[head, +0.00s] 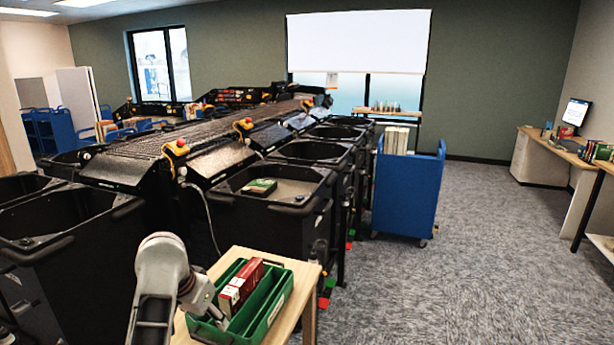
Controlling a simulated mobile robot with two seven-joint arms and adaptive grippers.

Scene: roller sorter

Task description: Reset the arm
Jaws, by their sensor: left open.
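My left arm comes in at the bottom, and my left gripper (216,312) is low at the left end of a green tray (283,302). The gripper is open. Its fingertips are small and partly hidden against the tray, so I cannot tell whether they touch it. A red book (249,274) with a pale end stands in the tray, just right of the gripper and apart from its jaws as far as I can see. The tray rests on a light wooden table (303,275). My right gripper does not show.
A roller sorter (180,140) with black bins runs behind the table. One bin (290,198) holds a green book (259,187). A blue cart (405,192) with books stands beyond. The carpet (480,260) at right is clear up to the desk (565,152).

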